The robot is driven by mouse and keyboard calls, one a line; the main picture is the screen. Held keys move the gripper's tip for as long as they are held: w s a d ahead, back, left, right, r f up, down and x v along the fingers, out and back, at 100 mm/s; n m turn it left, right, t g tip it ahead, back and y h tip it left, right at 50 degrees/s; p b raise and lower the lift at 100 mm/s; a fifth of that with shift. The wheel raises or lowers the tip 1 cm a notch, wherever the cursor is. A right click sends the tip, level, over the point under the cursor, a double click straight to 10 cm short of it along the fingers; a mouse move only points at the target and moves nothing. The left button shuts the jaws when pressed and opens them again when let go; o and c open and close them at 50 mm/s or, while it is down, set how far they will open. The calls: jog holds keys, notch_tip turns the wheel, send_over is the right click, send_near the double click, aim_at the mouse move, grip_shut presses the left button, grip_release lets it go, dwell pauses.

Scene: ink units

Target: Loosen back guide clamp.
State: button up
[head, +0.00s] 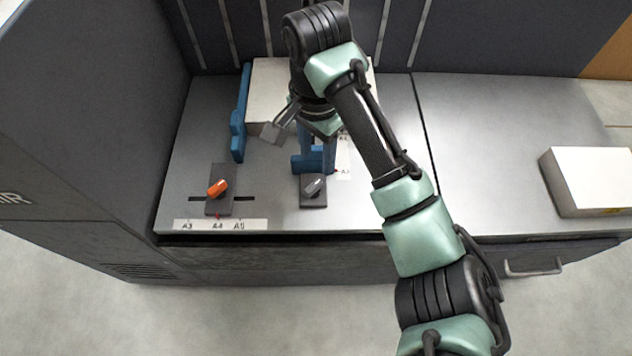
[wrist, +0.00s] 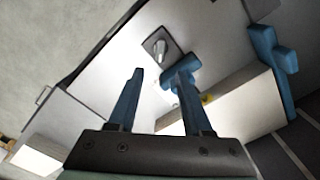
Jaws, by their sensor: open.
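Two clamp knobs sit on the grey deck: an orange lever knob (head: 218,187) on a dark slotted plate at left, and a grey knob (head: 313,187) on a dark plate at right. No marking tells me which is the back guide clamp. The grey knob also shows in the wrist view (wrist: 160,48), beyond my fingertips. One blue guide (head: 238,125) stands at the left; another blue guide (wrist: 182,74) lies close by my right finger in the wrist view. My gripper (wrist: 162,75) is open, with nothing held, above the deck behind the grey knob. My arm hides part of the area.
A pale block (head: 265,85) stands between the blue guides, partly behind my gripper. A label strip (head: 221,225) runs along the deck's front edge. A white box (head: 590,180) sits on the right counter. Dark walls enclose the left and back.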

aim_at(317, 183)
notch_tip(317, 183, down, 9)
jog(key=b, duration=0.3)
jog(key=shift+r, duration=0.2)
grip_shut()
